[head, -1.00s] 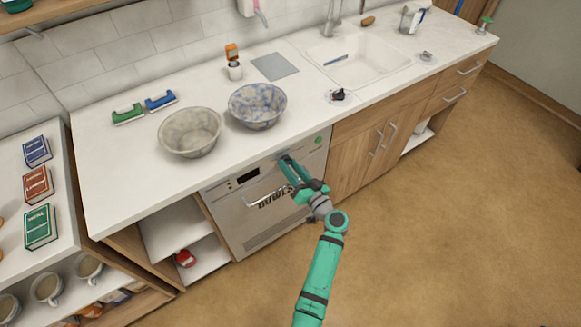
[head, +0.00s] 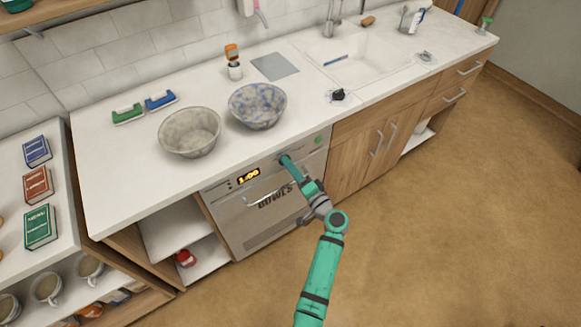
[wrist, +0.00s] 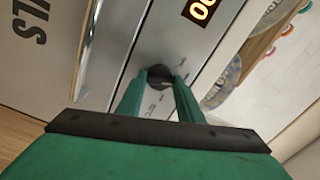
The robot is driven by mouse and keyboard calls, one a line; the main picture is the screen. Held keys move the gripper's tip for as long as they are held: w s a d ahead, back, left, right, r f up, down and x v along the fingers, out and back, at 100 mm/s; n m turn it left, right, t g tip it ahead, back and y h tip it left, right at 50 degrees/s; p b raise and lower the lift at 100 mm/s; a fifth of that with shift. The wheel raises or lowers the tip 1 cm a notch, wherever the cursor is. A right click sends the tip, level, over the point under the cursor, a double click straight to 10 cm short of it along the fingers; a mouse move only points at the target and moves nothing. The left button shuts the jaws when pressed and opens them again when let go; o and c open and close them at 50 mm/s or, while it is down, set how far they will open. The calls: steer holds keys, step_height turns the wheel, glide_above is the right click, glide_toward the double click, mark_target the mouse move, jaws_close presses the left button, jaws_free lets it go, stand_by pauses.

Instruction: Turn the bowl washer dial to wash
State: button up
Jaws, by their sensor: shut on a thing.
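The bowl washer (head: 238,217) is a steel-fronted machine under the counter, with "BOWLS" lettering and a bar handle. Its small display (head: 248,176) is lit orange and seems to read 1:00; part of it shows in the wrist view (wrist: 200,10). The dial (wrist: 158,74) is a dark round knob on the front panel, with lettering beside it too blurred to read. My gripper (head: 284,160) is at the panel, right of the display. In the wrist view its green fingers (wrist: 160,82) are shut on the dial, which they partly hide.
A speckled grey bowl (head: 190,133) and a blue-patterned bowl (head: 257,106) stand on the counter (head: 120,165) above the washer. A green round button (head: 318,140) sits right of my gripper. The floor in front is clear.

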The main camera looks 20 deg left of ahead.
steer(key=shift+m, duration=3.7)
steer(key=o, duration=1.1)
steer(key=shift+c, duration=0.2)
steer(key=shift+s+d, duration=0.1)
steer(key=shift+d, duration=0.05)
steer(key=v, duration=1)
steer(key=shift+s+d, duration=0.2)
